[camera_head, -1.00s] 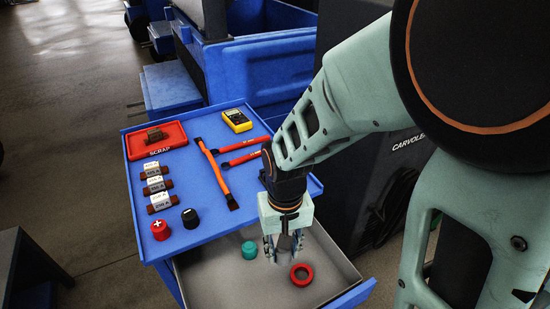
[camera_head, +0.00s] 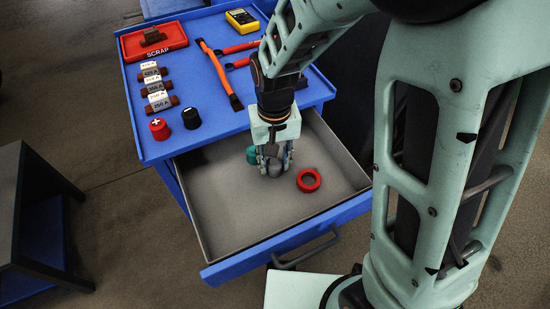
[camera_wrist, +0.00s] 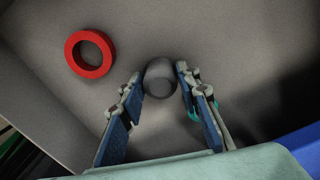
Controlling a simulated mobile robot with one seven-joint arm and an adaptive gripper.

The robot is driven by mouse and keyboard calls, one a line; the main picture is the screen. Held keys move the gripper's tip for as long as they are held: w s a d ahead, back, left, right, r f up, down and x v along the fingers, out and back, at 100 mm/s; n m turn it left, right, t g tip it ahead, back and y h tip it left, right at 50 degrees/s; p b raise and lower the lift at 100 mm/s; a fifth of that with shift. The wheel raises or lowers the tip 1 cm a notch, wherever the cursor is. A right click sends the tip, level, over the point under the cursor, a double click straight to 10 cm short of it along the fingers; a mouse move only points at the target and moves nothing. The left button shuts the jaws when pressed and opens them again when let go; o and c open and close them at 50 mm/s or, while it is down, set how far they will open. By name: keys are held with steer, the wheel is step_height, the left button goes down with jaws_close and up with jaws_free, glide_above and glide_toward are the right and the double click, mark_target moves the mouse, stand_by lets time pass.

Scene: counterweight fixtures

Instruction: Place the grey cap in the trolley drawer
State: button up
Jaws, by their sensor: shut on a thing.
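The grey cap (camera_wrist: 160,78) is between the fingers of my gripper (camera_wrist: 160,88) in the wrist view, and the fingers are shut on it. In the head view my gripper (camera_head: 274,170) points down inside the open trolley drawer (camera_head: 225,226), with the grey cap (camera_head: 275,168) low between its fingertips. I cannot tell whether the cap touches the drawer floor. A red ring (camera_head: 309,180) lies on the drawer floor to the right of my gripper; it also shows in the wrist view (camera_wrist: 90,54). A teal cap (camera_head: 251,155) is just left of my gripper, partly hidden by it.
The blue trolley top (camera_head: 205,145) holds a red scrap tray (camera_head: 172,47), several labelled fuses (camera_head: 160,100), a red cap (camera_head: 159,129), a black cap (camera_head: 191,118), orange-handled tools (camera_head: 222,76) and a yellow meter (camera_head: 242,20). The drawer's left and front floor is clear.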

mark_target(275, 162)
steer(key=shift+f, duration=0.2)
steer(key=o, duration=0.7)
steer(key=shift+r, duration=0.1)
steer(key=shift+o, duration=0.2)
step_height(275, 162, up, 12)
steer(key=p, duration=0.2)
steer(key=shift+r+p, duration=0.2)
steer(key=shift+p, duration=0.2)
steer(key=shift+s, duration=0.1)
